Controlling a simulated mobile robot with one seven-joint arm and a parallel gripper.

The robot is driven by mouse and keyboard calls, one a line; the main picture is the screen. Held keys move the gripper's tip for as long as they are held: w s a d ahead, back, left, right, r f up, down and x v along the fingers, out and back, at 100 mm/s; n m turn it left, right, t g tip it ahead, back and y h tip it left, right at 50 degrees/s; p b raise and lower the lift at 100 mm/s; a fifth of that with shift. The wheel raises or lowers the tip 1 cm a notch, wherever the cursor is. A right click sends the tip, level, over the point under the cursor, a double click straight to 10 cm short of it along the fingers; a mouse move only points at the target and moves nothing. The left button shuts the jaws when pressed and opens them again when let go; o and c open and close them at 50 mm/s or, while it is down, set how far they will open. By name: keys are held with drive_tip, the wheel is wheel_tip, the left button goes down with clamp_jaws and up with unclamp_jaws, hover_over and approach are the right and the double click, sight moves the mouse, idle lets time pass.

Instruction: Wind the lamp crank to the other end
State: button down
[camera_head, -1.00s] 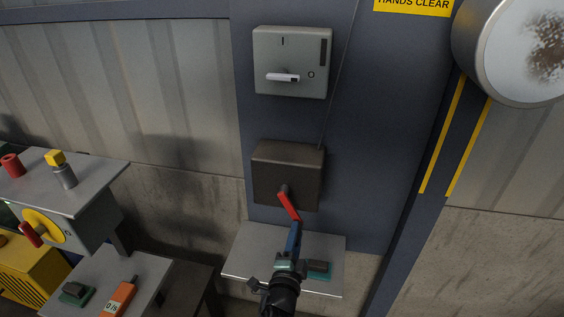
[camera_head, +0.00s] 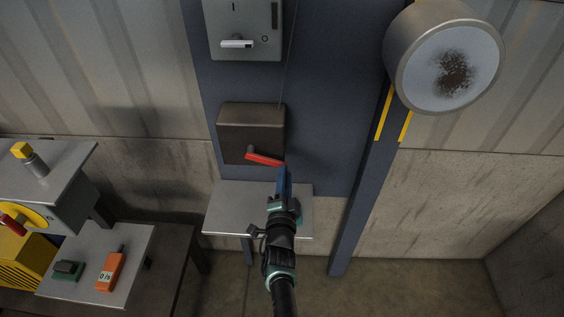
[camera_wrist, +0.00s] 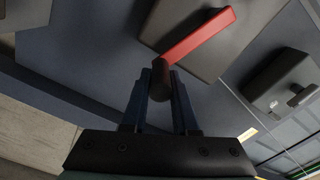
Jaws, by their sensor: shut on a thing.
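The lamp crank is a red arm (camera_head: 263,159) on a dark brown box (camera_head: 252,126) fixed to the blue panel. It points right and slightly down from its pivot. My gripper (camera_head: 283,171) is at the crank's outer end, below and right of the box. In the wrist view the red arm (camera_wrist: 200,35) ends in a dark round handle (camera_wrist: 161,70), and my gripper's fingers (camera_wrist: 161,82) are shut on this handle. The round lamp (camera_head: 447,58), with a brown stain on its pale face, is at the upper right. A thin cable runs up from the box.
A grey switch box (camera_head: 243,28) with a white lever is above the crank box. A grey shelf (camera_head: 228,208) juts out below it. At left, a bench (camera_head: 70,165) and a lower tray (camera_head: 135,240) hold tools. Open floor (camera_head: 420,285) lies at right.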

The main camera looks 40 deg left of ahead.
drive_tip(key=shift+a+r, duration=0.15)
drive_tip(key=shift+r, duration=0.55)
drive_tip(key=shift+a, duration=0.1)
drive_tip(key=c, duration=0.7)
unclamp_jaws()
drive_tip(key=shift+s+a, duration=0.1)
drive_tip(key=shift+a, duration=0.05)
drive_tip(key=shift+f, duration=0.15)
drive_tip(key=shift+s+d+p, duration=0.3)
drive_tip(key=shift+d+p, duration=0.15)
drive_tip(key=shift+d, duration=0.05)
drive_tip(key=shift+p+v, duration=3.6)
drive_tip(key=shift+v, duration=2.4)
drive_tip(key=shift+s+a, duration=0.1)
drive_tip(key=shift+a, duration=0.05)
